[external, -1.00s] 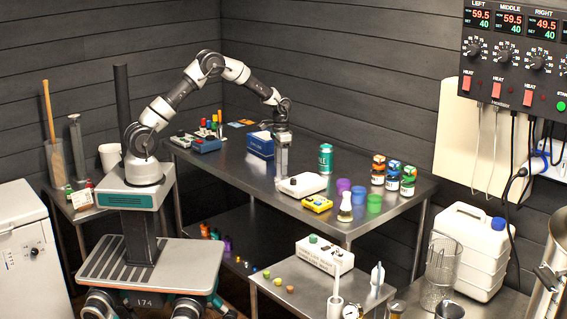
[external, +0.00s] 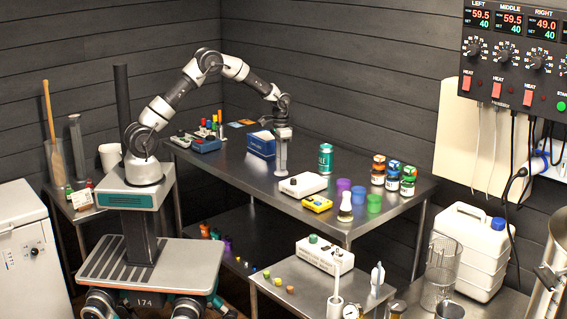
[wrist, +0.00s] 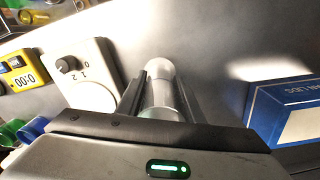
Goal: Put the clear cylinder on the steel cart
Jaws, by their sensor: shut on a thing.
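The clear cylinder (external: 281,158) is upright below my gripper (external: 282,138), over the back middle of the long steel table (external: 232,170). In the wrist view the clear cylinder (wrist: 162,88) lies between the two dark fingers of my gripper (wrist: 161,92), which are shut on it. I cannot tell whether its foot touches the table. A low steel stand (external: 275,289) at the front looks like the steel cart; its legs and wheels are mostly out of view.
A white stirrer (external: 302,186), a yellow timer (external: 317,203) and a blue box (external: 261,145) stand near the cylinder. On the front stand are a white device (external: 324,256), small stoppers and a white upright tool (external: 335,300). Its left middle has bare room.

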